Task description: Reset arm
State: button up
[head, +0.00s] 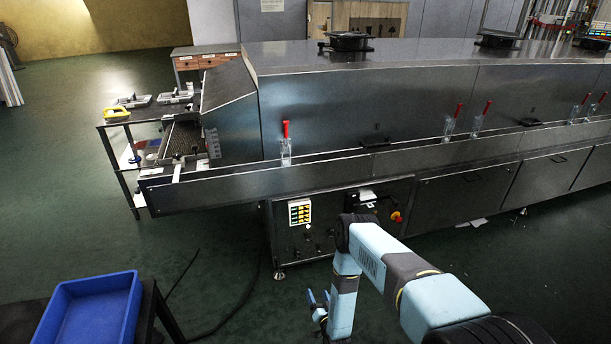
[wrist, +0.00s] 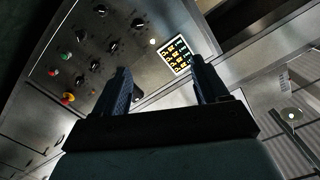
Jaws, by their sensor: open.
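My gripper (head: 318,299) hangs at the end of my light-blue arm, low in front of the tunnel dryer (head: 350,105). In the wrist view my gripper (wrist: 164,82) shows two dark blue fingers spread apart, with nothing between them. Beyond the fingers is the dryer's control panel (wrist: 105,60), with several black knobs, coloured buttons and a keypad (wrist: 176,55) with yellow keys. The keypad also shows in the head view (head: 300,212). The gripper appears apart from the panel. My arm covers part of the dryer's lower front.
A blue bin (head: 92,312) sits on a dark stand at the lower left. A side table (head: 118,175) with tools stands at the dryer's left end. Red-handled latches (head: 286,143) line the dryer's front. A black cable lies on the green floor (head: 60,210), which is open at left.

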jog(key=w+r+n+g, duration=0.2)
jog(key=w+r+g, duration=0.1)
jog(key=w+r, duration=1.85)
jog(key=d+r+g+h, duration=0.1)
jog(key=d+r, duration=0.2)
jog(key=r, duration=1.2)
jog(key=d+r+g+h, duration=0.1)
jog(key=d+r, duration=0.2)
jog(key=r, duration=1.3)
jog(key=s+d+r+g+h, duration=0.1)
jog(key=s+d+r, duration=0.3)
jog(key=s+r, duration=0.7)
jog(key=s+d+r+g+h, duration=0.15)
jog(key=s+d+r, duration=0.25)
jog(key=s+r, duration=0.65)
jog(key=s+d+r+g, duration=0.1)
jog(key=s+r, duration=0.1)
jog(key=s, duration=0.8)
jog(key=s+d+r+g, duration=0.1)
jog(key=s+d+r, duration=0.1)
jog(key=s, duration=0.8)
jog(key=s+d+r+g, duration=0.1)
jog(key=s+r, duration=0.2)
jog(key=s, duration=0.7)
jog(key=shift+d, duration=0.25)
